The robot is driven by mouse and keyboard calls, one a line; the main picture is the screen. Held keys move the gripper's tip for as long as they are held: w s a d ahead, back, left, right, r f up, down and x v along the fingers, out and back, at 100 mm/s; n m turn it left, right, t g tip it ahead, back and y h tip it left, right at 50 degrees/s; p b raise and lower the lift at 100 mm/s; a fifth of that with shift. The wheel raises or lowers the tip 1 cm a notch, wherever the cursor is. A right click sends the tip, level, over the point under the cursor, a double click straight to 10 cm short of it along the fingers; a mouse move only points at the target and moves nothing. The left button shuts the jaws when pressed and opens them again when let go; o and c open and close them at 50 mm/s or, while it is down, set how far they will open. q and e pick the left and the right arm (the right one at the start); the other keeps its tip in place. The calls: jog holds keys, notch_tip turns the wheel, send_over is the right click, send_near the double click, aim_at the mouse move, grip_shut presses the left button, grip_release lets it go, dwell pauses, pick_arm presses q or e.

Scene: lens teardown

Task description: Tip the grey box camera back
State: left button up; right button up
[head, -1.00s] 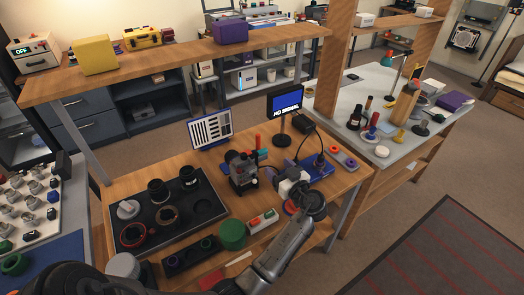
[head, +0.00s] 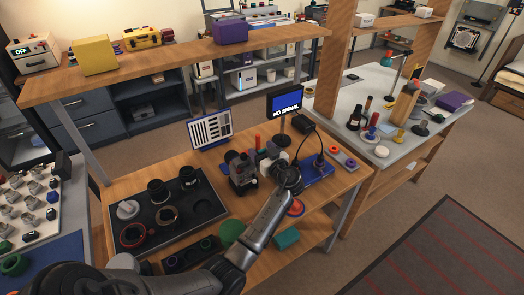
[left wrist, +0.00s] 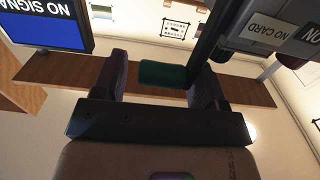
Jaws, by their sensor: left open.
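The grey box camera (head: 308,122) sits high on a stand with a blue base (head: 318,175), just right of the screen marked NO SIGNAL (head: 285,104). In the left wrist view the grey box (left wrist: 268,30), labelled NO CARD, is close at the upper right. A dark bar runs down beside it, with a green grip (left wrist: 163,74) near its lower end. My left gripper (head: 288,172) is below the camera; in the wrist view its open fingers (left wrist: 160,80) are either side of the green grip. I cannot tell whether they touch it. My right gripper is out of view.
A dark tray (head: 203,208) with lens parts lies left on the bench. A dark microscope-like device (head: 241,172) stands left of my gripper.

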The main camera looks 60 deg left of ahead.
pick_arm(q)
jog(key=shift+s, duration=0.15)
jog(key=c, duration=0.6)
jog(key=shift+f, duration=0.1)
jog(key=c, duration=0.5)
jog(key=shift+d+b, duration=0.15)
jog(key=shift+b, duration=0.2)
jog(key=shift+d, duration=0.1)
jog(key=d+b, duration=0.3)
jog(key=d+f+b, duration=0.1)
jog(key=d+b, duration=0.2)
jog(key=b, duration=0.1)
jog(key=shift+f, duration=0.15)
jog(key=shift+b, duration=0.3)
jog(key=shift+d, duration=0.1)
